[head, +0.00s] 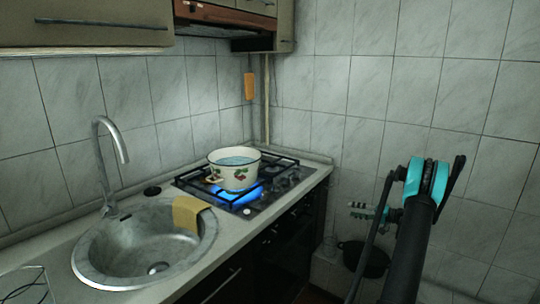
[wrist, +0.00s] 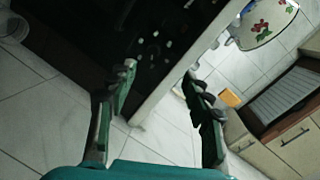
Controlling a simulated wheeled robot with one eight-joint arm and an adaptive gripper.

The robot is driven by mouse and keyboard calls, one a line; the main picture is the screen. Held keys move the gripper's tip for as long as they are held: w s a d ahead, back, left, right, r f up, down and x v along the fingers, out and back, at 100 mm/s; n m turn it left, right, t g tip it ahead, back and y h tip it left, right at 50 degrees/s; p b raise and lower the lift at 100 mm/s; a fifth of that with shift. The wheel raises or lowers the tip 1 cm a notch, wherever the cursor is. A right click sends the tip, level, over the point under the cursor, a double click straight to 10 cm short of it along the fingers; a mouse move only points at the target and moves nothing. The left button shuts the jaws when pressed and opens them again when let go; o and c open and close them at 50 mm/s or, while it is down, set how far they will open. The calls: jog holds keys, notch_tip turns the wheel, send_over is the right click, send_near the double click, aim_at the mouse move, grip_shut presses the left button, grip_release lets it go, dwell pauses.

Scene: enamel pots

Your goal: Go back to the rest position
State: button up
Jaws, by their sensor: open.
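My gripper (head: 368,211) is held in the air at the right of the head view, to the right of the stove. In the wrist view its two fingers are spread with nothing between them, so my gripper (wrist: 162,92) is open and empty. A white enamel pot (head: 234,175) with a cherry pattern and a dark rim stands upright on the stove, apart from my gripper. It holds bluish liquid, and a blue flame (head: 236,197) burns beneath it. Part of the pot (wrist: 265,22) also shows at the top right of the wrist view.
The black gas stove (head: 282,184) is set into the counter. A round sink (head: 130,245) with a tall tap (head: 106,165) and a yellow cloth (head: 188,212) on its rim is at the left. A dark pot (head: 370,259) sits low at the right, partly behind my arm.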

jog(key=s+a+r+g+h, duration=0.2)
jog(key=s+a+r+h, duration=0.15)
jog(key=s+a, duration=0.55)
jog(key=s+a+r+g+h, duration=0.3)
jog(key=s+a+r, duration=0.3)
jog(key=a, duration=0.4)
jog(key=s+f+n+h, duration=0.1)
jog(key=s+f+h, duration=0.1)
jog(key=s, duration=1.3)
jog(key=s+a+f+n+h, duration=0.1)
jog(key=s+f+h, duration=0.2)
jog(key=s, duration=1.2)
jog(key=shift+s+a+f+h, duration=0.2)
jog(key=shift+s+a+h, duration=0.1)
jog(key=shift+h, duration=0.55)
